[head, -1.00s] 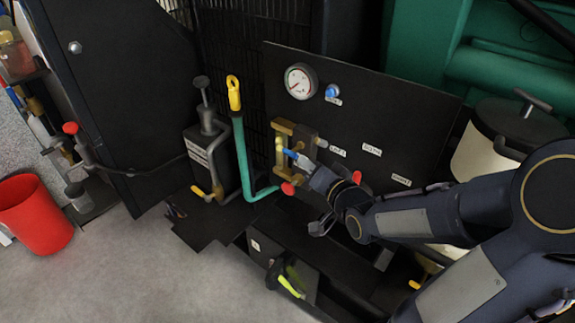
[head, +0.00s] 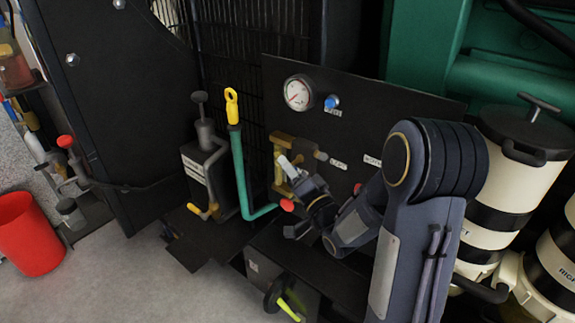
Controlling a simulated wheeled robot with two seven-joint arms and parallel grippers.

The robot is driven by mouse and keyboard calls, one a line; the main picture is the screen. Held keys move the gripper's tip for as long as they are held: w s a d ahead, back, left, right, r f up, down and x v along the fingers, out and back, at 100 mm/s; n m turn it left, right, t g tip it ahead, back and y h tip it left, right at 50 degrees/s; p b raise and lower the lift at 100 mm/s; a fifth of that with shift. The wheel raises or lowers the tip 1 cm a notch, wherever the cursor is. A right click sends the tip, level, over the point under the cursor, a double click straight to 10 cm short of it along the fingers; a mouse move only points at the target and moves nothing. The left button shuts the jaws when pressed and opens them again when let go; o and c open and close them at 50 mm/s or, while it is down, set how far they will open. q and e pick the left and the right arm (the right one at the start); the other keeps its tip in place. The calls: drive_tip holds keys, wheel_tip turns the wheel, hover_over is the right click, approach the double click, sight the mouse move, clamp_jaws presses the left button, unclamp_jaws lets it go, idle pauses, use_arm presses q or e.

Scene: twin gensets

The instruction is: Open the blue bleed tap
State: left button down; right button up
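A brass valve block (head: 280,150) sits on the black panel (head: 390,112), left of centre in the head view. My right gripper (head: 289,170) is right at the front of this block, with a pale finger-like part pointing up and left against it. The blue tap lever is not clearly visible now; my gripper seems to cover that spot. I cannot tell whether the fingers touch or hold it. A red handle end (head: 287,205) shows just below the gripper. My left gripper is not in view.
A pressure gauge (head: 298,93) and a blue round knob (head: 332,102) sit higher on the panel. A green pipe (head: 241,175) with a yellow-handled top (head: 232,105) stands left of the block. White canisters (head: 500,190) stand at right. A red bucket (head: 28,233) is on the floor.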

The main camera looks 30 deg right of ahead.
drive_tip(key=shift+w+r, duration=0.1)
drive_tip(key=shift+w, duration=0.45)
clamp_jaws()
drive_tip(key=shift+r, duration=0.1)
